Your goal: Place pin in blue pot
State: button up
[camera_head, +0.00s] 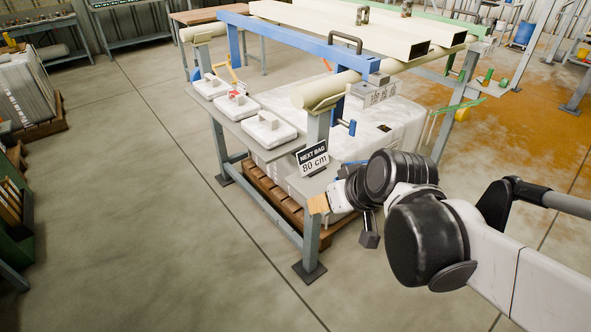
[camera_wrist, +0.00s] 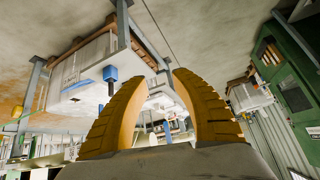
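My gripper (camera_head: 318,204) is beside the front right leg of the metal frame, below the "NEXT BAG 80 cm" sign; its tan finger end points left. In the wrist view, the two ridged yellow fingers of my gripper (camera_wrist: 158,78) stand apart, with nothing held between them. I cannot make out a pin for certain. A small red piece (camera_head: 235,97) lies on the middle white block of the side shelf. A small blue object (camera_head: 351,127) is under the frame's top; I cannot tell whether it is the pot. A blue block-like thing (camera_wrist: 110,73) shows in the wrist view.
A white bulk bag (camera_head: 380,125) sits inside the frame on a wooden pallet (camera_head: 270,197). The side shelf (camera_head: 252,135) carries several white blocks. Long cream beams (camera_head: 350,32) lie on top. A blue bucket (camera_head: 523,33) stands far back right.

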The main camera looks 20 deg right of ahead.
jog(key=s+a+r+h, duration=0.1)
jog(key=s+a, duration=0.1)
jog(key=s, duration=0.4)
jog(key=shift+s+a+m+g, duration=0.25)
jog(key=shift+s+m+g, duration=0.05)
